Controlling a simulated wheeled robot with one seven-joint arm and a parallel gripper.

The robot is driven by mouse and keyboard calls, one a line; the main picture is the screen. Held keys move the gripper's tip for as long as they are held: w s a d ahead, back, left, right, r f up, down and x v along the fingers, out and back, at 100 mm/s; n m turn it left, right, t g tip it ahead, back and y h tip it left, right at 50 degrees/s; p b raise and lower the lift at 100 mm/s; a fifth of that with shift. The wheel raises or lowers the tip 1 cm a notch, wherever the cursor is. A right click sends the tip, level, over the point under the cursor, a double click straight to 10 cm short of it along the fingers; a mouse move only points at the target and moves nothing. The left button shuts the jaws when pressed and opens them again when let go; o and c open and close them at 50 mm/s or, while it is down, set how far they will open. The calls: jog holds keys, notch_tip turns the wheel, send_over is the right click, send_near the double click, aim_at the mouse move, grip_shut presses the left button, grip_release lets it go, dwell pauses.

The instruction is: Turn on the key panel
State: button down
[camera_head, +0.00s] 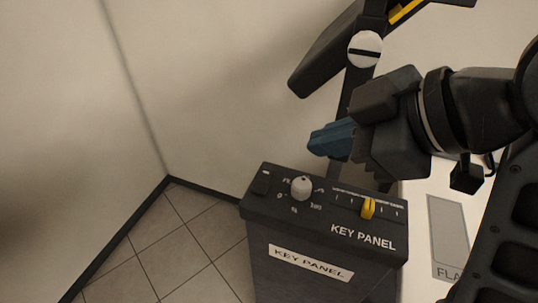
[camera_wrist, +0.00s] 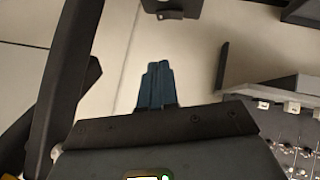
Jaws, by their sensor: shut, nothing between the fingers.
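The key panel (camera_head: 322,239) is a dark box labelled "KEY PANEL", standing at the lower middle of the head view. Its top holds a small black switch (camera_head: 262,183) at the left, a pale round knob (camera_head: 301,187) beside it, and a yellow slider (camera_head: 368,208) on a marked scale at the right. My gripper (camera_head: 314,141) has blue fingers and is above and behind the panel's top, apart from the controls. The closed, empty fingers also show in the wrist view (camera_wrist: 157,72). I cannot tell whether the switch is on or off.
A black stand with a white clamp knob (camera_head: 364,50) rises behind my gripper. A white surface with a grey plate (camera_head: 448,237) lies right of the panel. Pale walls and tiled floor (camera_head: 190,243) are clear at left. The wrist view shows a control board (camera_wrist: 296,140) at right.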

send_over(267, 169)
jog(key=s+d, duration=0.2)
jog(key=s, duration=0.1)
jog(key=f, duration=0.6)
jog(key=shift+s+d+f, duration=0.1)
jog(key=shift+s+f, duration=0.05)
jog(key=shift+s, duration=0.05)
jog(key=shift+w+f+b, duration=0.15)
jog(key=shift+w+f, duration=0.1)
jog(key=shift+f, duration=0.35)
jog(key=shift+w+f+b, duration=0.15)
jog(key=shift+w+f, duration=0.05)
jog(key=shift+f, duration=0.4)
jog(key=shift+w+d+f, duration=0.1)
jog(key=shift+w+f, duration=0.25)
jog(key=shift+f, duration=0.5)
jog(key=shift+w+p, duration=0.15)
jog(key=shift+p, duration=0.5)
jog(key=shift+f, duration=0.25)
jog(key=shift+r, duration=0.1)
